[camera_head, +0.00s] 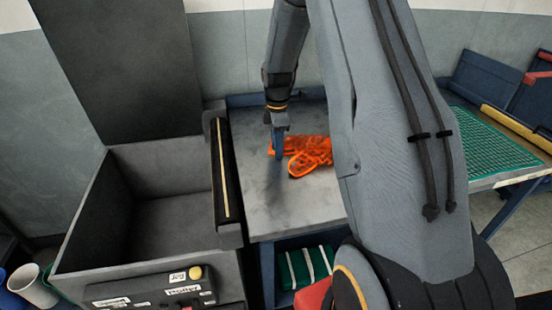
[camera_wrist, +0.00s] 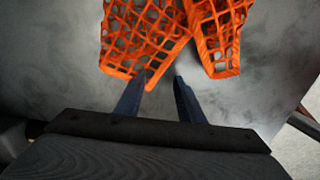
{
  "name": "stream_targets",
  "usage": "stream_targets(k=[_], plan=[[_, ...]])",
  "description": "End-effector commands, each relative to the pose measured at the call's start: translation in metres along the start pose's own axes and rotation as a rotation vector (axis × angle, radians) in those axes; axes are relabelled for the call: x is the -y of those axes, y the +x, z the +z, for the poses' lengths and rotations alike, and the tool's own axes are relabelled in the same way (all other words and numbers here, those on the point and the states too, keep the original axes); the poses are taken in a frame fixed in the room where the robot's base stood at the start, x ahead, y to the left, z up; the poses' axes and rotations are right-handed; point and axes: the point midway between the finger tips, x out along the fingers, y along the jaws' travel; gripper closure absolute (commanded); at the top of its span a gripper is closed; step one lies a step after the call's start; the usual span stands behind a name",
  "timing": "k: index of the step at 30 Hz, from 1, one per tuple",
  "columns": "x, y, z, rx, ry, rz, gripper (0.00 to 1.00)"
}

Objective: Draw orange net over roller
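The orange net (camera_head: 312,158) lies bunched on the grey table top (camera_head: 265,205), partly hidden behind my arm. The roller (camera_head: 223,170) is a dark bar with a pale yellow stripe, along the table's left edge beside the bin. My gripper (camera_head: 278,152) points down at the net's left end. In the wrist view the blue fingers of my gripper (camera_wrist: 160,79) are apart. The left fingertip overlaps the lower edge of the net (camera_wrist: 145,35); I cannot tell whether it touches. Nothing is clamped between the fingers.
A dark open bin (camera_head: 165,215) with a raised lid (camera_head: 120,65) stands left of the roller. A control box with a yellow button (camera_head: 196,272) is on its front. A green net (camera_head: 492,145) lies on a table at right. The table's left part is clear.

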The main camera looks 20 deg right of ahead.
Motion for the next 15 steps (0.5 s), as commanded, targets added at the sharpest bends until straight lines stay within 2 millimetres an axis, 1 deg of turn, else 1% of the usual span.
stream_targets(k=[2, 9, 15], plan=[[0.0, 0.0032, 0.0001, 0.0, 0.0, 0.0, 0.65], [0.0003, 0.0036, 0.0003, 0.0, 0.0, -0.001, 0.65], [0.0007, 0.004, 0.0002, 0.0, 0.0, -0.002, 0.81]])
